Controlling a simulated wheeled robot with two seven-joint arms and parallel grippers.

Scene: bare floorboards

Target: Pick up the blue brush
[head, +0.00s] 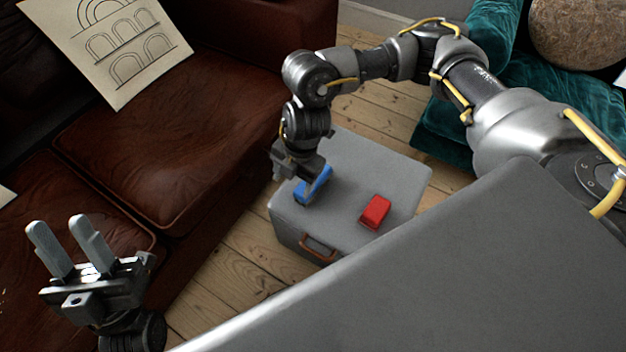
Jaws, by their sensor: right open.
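The blue brush (318,184) lies on top of a grey case (385,165), near its left side. My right gripper (304,186) points down right at the brush, and the gripper and wrist hide part of it. Its jaws are open; I cannot tell whether the fingers touch the brush. My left gripper (70,243) is at the lower left, fingers pointing up and apart, open and empty, well away from the case.
A red block-like object (375,212) lies on the case to the right of the brush. A brown leather sofa (190,130) stands close on the left, with a drawing (110,45) on it. A teal sofa (490,60) is at the upper right. Floorboards (235,270) show around the case.

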